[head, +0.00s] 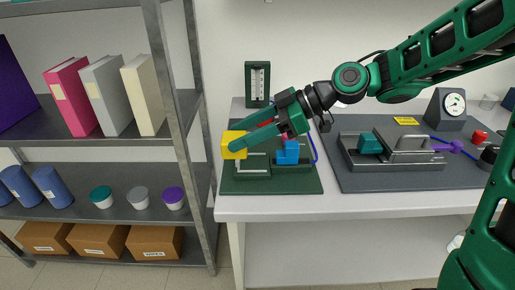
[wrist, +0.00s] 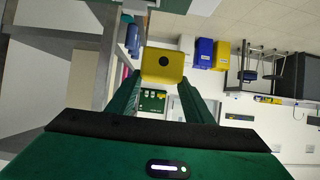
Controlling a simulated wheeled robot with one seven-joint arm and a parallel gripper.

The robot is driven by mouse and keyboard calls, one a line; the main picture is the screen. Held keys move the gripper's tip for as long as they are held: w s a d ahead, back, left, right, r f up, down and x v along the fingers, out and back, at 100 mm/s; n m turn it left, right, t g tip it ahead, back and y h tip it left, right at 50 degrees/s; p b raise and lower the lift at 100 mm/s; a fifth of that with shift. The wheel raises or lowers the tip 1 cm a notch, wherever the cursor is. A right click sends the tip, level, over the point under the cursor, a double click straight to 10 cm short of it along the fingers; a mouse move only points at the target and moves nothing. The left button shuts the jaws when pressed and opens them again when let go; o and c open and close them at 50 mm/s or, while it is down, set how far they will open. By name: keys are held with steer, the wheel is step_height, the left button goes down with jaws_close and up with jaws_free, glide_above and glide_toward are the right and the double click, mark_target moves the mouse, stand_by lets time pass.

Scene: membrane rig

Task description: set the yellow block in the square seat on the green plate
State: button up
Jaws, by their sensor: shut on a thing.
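The yellow block (head: 234,145) is held between the fingertips of my gripper (head: 240,143), at the left side of the green plate (head: 300,182) in the head view. In the wrist view the yellow block (wrist: 163,65) shows a face with a dark round spot, between the two green fingers (wrist: 160,75). The block appears raised above the plate. The plate carries a grey raised frame (head: 256,166) and a blue block (head: 286,152). I cannot make out the square seat clearly; my gripper and the block cover part of the plate.
A metal shelf post (head: 190,130) stands close left of the plate. A dark mat (head: 390,182) with a metal fixture (head: 412,150) and a teal block (head: 370,143) lies to the right. A gauge (head: 453,106) stands behind. A dark green upright panel (head: 257,84) stands at the back.

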steer(key=w+d+f, duration=0.1)
steer(key=w, duration=0.1)
steer(key=w+d+f, duration=0.1)
steer(key=f, duration=0.1)
steer(key=w+d+f, duration=0.1)
steer(key=w+d, duration=0.1)
steer(key=shift+w+f, duration=0.15)
steer(key=shift+w, duration=0.2)
steer(key=shift+f, duration=1.9)
steer(key=o, duration=1.2)
steer(key=shift+f, duration=0.1)
steer(key=v, duration=1.2)
